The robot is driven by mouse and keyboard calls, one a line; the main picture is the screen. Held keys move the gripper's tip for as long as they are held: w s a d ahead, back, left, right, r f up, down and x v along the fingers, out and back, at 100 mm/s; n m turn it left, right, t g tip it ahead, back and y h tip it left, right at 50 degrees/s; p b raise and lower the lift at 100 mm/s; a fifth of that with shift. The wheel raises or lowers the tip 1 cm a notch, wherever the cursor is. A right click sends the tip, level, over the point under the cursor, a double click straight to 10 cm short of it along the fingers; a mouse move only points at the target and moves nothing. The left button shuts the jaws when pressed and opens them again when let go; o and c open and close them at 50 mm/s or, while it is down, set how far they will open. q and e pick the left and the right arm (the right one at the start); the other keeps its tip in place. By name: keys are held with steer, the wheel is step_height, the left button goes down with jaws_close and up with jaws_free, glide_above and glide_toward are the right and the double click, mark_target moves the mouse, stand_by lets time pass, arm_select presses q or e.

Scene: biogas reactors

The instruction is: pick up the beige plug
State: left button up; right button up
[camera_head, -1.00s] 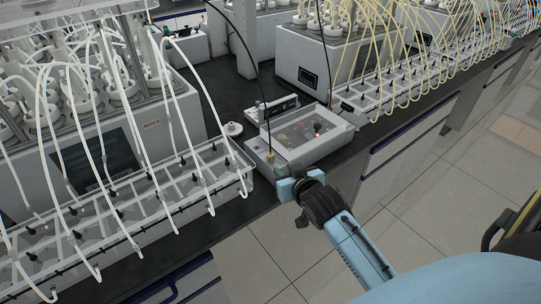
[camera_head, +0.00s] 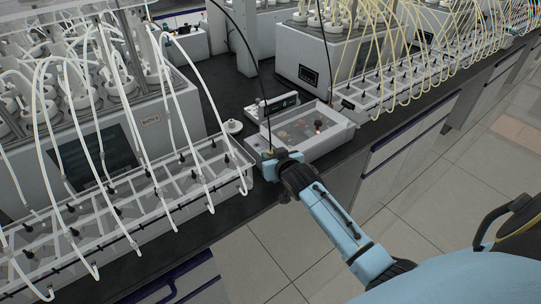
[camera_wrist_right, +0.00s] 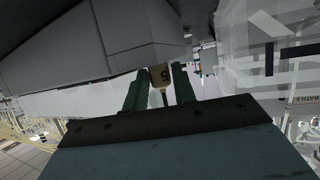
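The beige plug (camera_wrist_right: 158,75) carries a dark mark like a digit and stands between the two fingers of my right gripper (camera_wrist_right: 161,84) in the right wrist view. It fills most of the gap at the fingertips, with a thin cable or stem below it. I cannot tell whether the fingers press on it. In the head view, my right gripper (camera_head: 269,157) is at the near left corner of the white device with a clear lid (camera_head: 329,143), and it hides the plug there. My left gripper is not in view.
A rack of clear compartments with white tubes (camera_head: 197,178) stands close to the left of my gripper. A black cable (camera_head: 248,50) arches above the bench. A small white round part (camera_head: 233,127) lies behind. The aisle floor (camera_head: 300,250) is clear.

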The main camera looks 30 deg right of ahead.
jaws_close()
steer(key=shift+r, duration=0.15)
